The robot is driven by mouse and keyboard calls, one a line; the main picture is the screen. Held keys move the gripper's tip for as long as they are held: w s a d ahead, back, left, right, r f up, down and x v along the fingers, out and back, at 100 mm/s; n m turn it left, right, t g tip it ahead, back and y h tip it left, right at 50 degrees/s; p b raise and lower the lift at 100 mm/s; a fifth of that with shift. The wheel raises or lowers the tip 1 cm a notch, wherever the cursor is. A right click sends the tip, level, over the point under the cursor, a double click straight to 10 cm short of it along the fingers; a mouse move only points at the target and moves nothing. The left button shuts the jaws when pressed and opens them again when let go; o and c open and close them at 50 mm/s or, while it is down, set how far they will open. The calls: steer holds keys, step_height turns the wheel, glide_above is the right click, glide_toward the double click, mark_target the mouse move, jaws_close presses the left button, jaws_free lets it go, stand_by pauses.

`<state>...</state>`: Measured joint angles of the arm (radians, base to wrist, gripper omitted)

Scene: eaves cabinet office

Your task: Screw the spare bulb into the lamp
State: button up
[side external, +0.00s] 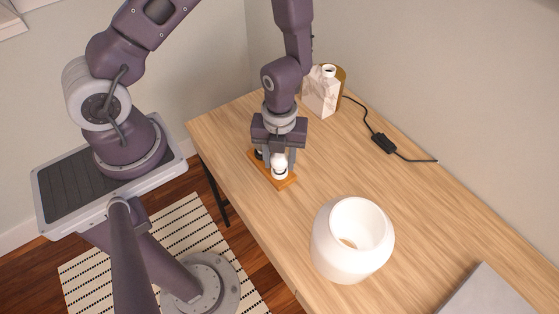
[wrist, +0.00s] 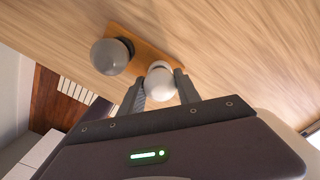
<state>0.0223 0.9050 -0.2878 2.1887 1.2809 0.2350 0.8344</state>
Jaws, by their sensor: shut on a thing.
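A white bulb (side external: 280,168) stands at the near end of a small orange-brown wooden holder (side external: 287,183). My gripper (side external: 279,157) points down over the holder and is shut on this bulb. In the wrist view, the white bulb (wrist: 160,84) sits between my two fingers. A second bulb, greyer and darker, sits beside it on the holder in the wrist view (wrist: 109,57); my gripper mostly hides it in the side view. The lamp (side external: 336,262) is a rounded white body with an open top, nearer the camera. A small tan part shows inside; its socket is not clear.
A marbled vase (side external: 321,92) with a brownish-gold object stands at the back of the wooden desk (side external: 420,210). A black cord with an inline box (side external: 384,143) lies to its right. A grey flat object (side external: 487,292) lies front right. The desk between holder and lamp is clear.

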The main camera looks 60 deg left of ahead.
steer(key=r, duration=0.9)
steer(key=shift+w+a+r, duration=0.15)
steer(key=shift+w+r, duration=0.1)
steer(key=shift+r, duration=0.05)
steer(key=w+a+r+n, duration=0.1)
steer(key=w+a+r, duration=0.2)
steer(key=w, duration=0.5)
steer(key=w+a+r+n, duration=0.2)
steer(key=w+a, duration=0.4)
steer(key=w, duration=0.3)
steer(key=w+a+r+n, duration=0.2)
steer(key=w+a+r, duration=0.2)
steer(key=w, duration=0.5)
steer(key=shift+a, duration=0.35)
steer(key=shift+f, duration=2.8)
steer(key=shift+f, duration=1.2)
